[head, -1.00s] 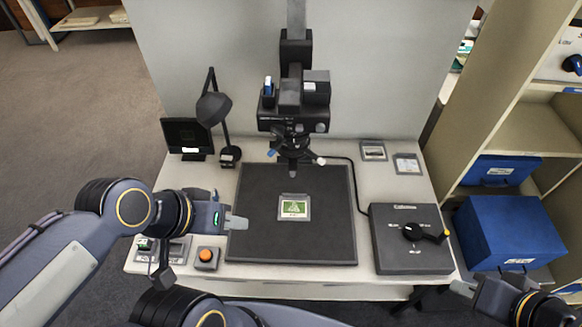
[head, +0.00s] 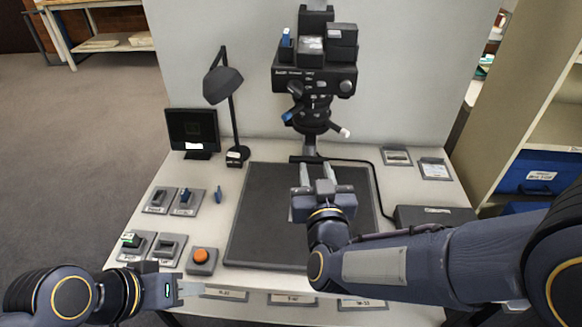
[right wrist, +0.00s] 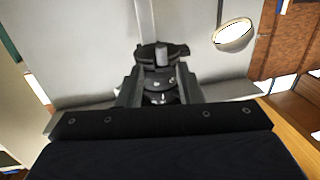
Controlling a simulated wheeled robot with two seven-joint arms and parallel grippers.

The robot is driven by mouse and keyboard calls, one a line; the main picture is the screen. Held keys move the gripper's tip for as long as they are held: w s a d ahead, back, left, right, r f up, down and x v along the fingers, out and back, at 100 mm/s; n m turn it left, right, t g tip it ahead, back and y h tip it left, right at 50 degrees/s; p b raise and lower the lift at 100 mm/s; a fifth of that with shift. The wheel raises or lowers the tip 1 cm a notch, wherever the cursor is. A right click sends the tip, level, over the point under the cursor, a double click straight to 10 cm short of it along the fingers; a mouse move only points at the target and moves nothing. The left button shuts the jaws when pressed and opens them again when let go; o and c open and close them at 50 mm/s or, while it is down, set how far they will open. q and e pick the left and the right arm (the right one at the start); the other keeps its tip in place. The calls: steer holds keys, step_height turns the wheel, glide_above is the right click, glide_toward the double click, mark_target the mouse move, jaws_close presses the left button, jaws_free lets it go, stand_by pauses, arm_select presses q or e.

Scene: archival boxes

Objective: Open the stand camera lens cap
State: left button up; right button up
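The black stand camera (head: 316,76) hangs on its column over the dark baseboard (head: 262,215). Its lens (head: 314,112) points down, with a blue-tipped lever (head: 287,117) on the left and a white-tipped one (head: 344,132) on the right. I cannot clearly make out the cap on the lens. My right gripper (head: 318,174) is open below and in front of the lens, fingers pointing toward it. In the right wrist view the dark lens assembly (right wrist: 160,57) appears beyond the parted fingers, apparently untouched. My left gripper (head: 188,289) is at the front left table edge; its finger gap is not visible.
An orange button (head: 201,256) and several switch plates (head: 186,202) are at the left. A lamp (head: 223,86) and small monitor (head: 192,130) stand at the back left. Two framed slides (head: 434,169) lie back right.

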mark_target(311, 152)
steer(key=w, duration=0.2)
steer(key=w+a, duration=0.1)
steer(key=w, duration=0.4)
steer(key=shift+w+a, duration=0.2)
steer(key=shift+w, duration=0.15)
jaws_close()
